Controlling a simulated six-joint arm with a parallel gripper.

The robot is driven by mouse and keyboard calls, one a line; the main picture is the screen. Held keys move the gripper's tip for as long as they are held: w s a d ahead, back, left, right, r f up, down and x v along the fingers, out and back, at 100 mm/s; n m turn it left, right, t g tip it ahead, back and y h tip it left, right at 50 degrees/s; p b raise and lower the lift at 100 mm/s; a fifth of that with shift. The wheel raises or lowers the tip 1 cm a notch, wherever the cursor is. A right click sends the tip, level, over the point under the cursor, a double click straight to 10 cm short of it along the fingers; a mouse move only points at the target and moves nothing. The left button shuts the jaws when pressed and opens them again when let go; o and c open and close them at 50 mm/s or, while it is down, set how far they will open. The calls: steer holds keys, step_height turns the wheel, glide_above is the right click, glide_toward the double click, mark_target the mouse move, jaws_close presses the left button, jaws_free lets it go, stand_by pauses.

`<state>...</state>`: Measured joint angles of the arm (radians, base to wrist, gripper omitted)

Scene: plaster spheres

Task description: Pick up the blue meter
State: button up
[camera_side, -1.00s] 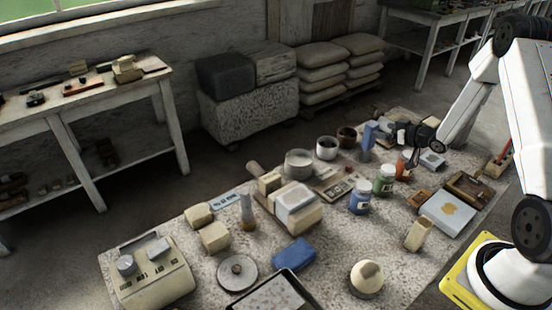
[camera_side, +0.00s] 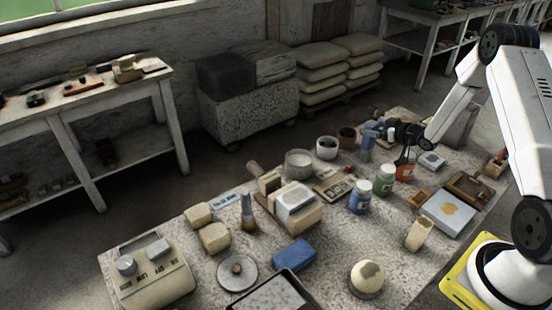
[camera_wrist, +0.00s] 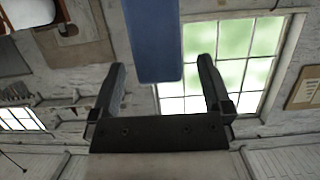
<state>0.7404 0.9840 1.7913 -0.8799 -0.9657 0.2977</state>
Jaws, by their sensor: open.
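An upright blue block-shaped thing, which looks like the blue meter (camera_side: 368,141), stands at the far end of the stone-topped table in the side view. My gripper (camera_side: 381,130) is right beside its upper part, reaching in from the right. In the wrist view the blue body (camera_wrist: 155,35) extends down from the top edge into the space between the two dark fingers. My gripper (camera_wrist: 162,65) is open there.
Dark and grey cups (camera_side: 327,148) stand to the left of the blue meter. Blue, green and orange jars (camera_side: 385,180) stand in front of it. A separate blue block (camera_side: 294,255) lies near the front.

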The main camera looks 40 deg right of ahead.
mark_target(367, 127)
steer(key=shift+x, duration=2.15)
jaws_close()
